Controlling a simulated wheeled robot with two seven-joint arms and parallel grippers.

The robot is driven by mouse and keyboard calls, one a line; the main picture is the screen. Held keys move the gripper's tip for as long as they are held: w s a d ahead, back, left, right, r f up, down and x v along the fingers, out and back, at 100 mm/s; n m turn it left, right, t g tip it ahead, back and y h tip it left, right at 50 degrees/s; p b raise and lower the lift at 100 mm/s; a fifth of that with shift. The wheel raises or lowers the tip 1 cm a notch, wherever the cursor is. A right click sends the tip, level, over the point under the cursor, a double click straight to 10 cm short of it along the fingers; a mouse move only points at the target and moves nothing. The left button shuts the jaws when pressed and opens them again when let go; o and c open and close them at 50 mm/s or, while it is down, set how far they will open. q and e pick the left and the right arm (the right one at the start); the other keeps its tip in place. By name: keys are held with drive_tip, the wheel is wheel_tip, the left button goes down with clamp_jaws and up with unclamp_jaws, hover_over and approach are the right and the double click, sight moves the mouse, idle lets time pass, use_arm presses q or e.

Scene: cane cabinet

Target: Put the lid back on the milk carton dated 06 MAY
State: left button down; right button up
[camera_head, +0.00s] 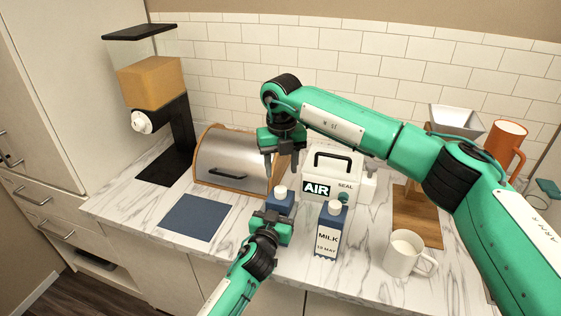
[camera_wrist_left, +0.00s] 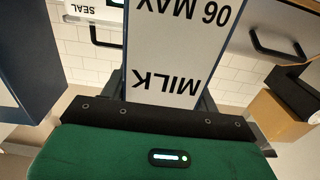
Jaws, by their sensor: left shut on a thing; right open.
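The milk carton dated 06 MAY (camera_wrist_left: 180,50) shows its label upside down in the left wrist view. In the head view its blue top (camera_head: 280,204) and a white round piece (camera_head: 280,191) on it show behind my left gripper (camera_head: 272,224). My left gripper is shut on this carton, which stands upright. I cannot tell whether the white piece is a lid or a bare spout. My right gripper (camera_head: 282,166) is open, pointing down, above and behind the carton, with nothing seen between its fingers. I see no separate loose lid.
A second milk carton (camera_head: 328,236), white-topped with a different date, stands right of the held one. Behind are an AIR SEAL machine (camera_head: 348,168) and a bread box (camera_head: 232,161).

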sight(281, 189)
drive_tip(key=n, duration=0.6)
drive_tip(key=shift+r, duration=0.3)
drive_tip(key=n, duration=0.5)
drive_tip(key=shift+a+r, duration=0.1)
drive_tip(key=shift+r, duration=0.1)
drive_tip(key=shift+f, duration=4)
